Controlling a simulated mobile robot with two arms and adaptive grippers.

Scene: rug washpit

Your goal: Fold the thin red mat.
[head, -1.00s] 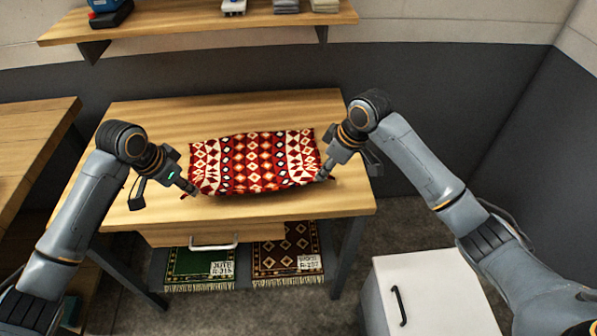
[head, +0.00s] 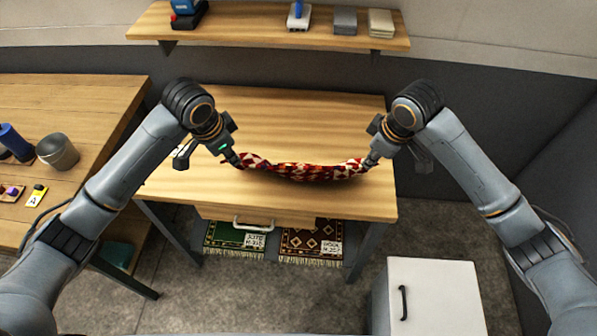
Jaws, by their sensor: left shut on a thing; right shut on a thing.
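The thin red mat (head: 305,172), patterned in red, white and dark, shows as a narrow, sagging band above the middle of the wooden table (head: 290,112). My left gripper (head: 238,161) is shut on its left end. My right gripper (head: 370,161) is shut on its right end. The mat's middle hangs a little lower than the two held corners. Most of its face is hidden from this view. I cannot tell whether the band touches the tabletop or is folded over.
A green rug (head: 232,238) and a brown rug (head: 309,240) lie under the table. A second table (head: 75,105) at left holds a grey cup (head: 58,151) and small items. A wall shelf (head: 270,30) is behind; a white cabinet (head: 436,295) stands front right. The tabletop behind the mat is bare.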

